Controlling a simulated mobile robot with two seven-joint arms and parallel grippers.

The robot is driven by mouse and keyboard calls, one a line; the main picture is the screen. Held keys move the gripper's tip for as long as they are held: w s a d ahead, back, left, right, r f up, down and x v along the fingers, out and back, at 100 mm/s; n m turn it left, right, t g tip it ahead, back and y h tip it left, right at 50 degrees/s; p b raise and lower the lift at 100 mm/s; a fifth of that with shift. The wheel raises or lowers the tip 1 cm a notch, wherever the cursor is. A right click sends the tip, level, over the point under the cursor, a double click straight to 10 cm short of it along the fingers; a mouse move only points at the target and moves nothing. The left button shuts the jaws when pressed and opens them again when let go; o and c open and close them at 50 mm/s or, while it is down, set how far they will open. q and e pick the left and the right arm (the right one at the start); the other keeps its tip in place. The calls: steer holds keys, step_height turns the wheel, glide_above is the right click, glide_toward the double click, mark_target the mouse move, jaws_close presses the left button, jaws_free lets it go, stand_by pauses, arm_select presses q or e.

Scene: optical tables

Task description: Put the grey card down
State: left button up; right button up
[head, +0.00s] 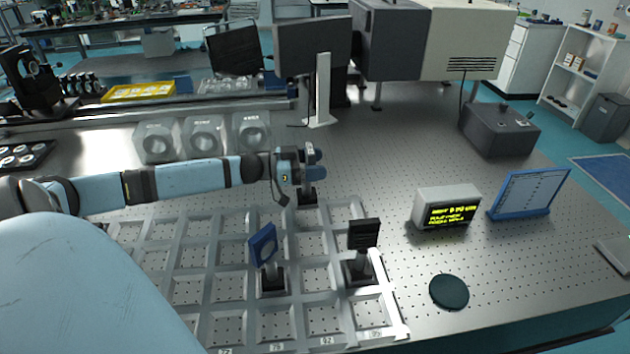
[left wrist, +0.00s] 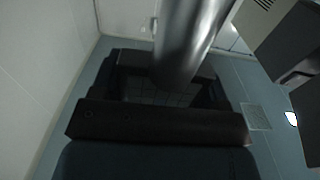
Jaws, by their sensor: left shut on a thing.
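My left gripper (head: 312,165) reaches in from the left and is shut on the post-mounted grey card. Its shiny metal post (left wrist: 190,40) crosses the dark fingers in the left wrist view. In the head view a dark base (head: 307,195) shows just below the fingers, at the back edge of the grey grid tray (head: 390,305). The card's face is not clearly seen, and I cannot tell whether the base touches anything. My right gripper is not in view.
In the tray stand a blue-framed mount (head: 263,244) and a black mount (head: 363,233). To the right are a dark disc (head: 449,291), a display box (head: 447,207) and a blue-framed board (head: 528,193). Grey housings (head: 204,137) and a monitor (head: 312,47) stand behind. Several tray cells are empty.

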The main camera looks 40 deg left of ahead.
mark_target(315, 193)
arm_select(q)
steer(key=shift+f, duration=0.45)
step_height(315, 193, down, 4)
steer(key=shift+f, duration=0.1)
steer(key=shift+f+b, duration=0.3)
steer(key=shift+f, duration=0.15)
steer(key=o, duration=1.1)
steer(key=shift+o, duration=0.7)
